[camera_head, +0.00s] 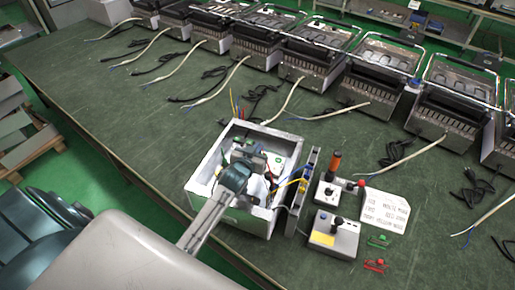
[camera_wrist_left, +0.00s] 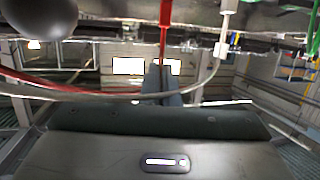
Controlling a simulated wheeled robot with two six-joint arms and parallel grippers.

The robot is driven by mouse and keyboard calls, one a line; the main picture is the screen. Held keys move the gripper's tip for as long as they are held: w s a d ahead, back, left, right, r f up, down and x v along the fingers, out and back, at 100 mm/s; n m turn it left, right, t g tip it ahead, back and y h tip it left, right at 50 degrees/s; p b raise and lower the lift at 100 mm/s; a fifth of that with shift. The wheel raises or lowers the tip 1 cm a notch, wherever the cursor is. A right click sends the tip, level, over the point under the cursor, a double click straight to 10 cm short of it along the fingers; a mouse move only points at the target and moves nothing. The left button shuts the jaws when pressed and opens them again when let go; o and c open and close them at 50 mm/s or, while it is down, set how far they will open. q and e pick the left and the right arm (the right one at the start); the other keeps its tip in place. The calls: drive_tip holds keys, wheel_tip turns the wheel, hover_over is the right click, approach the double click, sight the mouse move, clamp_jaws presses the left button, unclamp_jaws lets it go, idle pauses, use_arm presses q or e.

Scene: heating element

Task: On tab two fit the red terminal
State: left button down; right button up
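An open white housing box (camera_head: 210,172) stands on the green table in the head view. My left gripper (camera_head: 250,163) reaches into it from the lower left, and its fingertips are largely hidden there. In the left wrist view the narrow fingers (camera_wrist_left: 162,84) are close together, apparently shut on the lower end of an upright red lead (camera_wrist_left: 163,35), the red terminal. Its metal end and the numbered tabs cannot be made out. A white lead with a white sleeve (camera_wrist_left: 221,48) hangs just to the right. My right gripper is not in view.
Beside the box are a blue-edged strip (camera_head: 304,190), an orange-handled tool (camera_head: 333,163), a grey control box (camera_head: 334,238), a paper label (camera_head: 386,210), and green (camera_head: 378,241) and red clips (camera_head: 375,265). Several heaters line the back.

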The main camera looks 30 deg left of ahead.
use_arm(q)
drive_tip(key=shift+f+b, duration=0.6)
drive_tip(key=shift+f, duration=0.35)
drive_tip(key=c, duration=1.6)
unclamp_jaws()
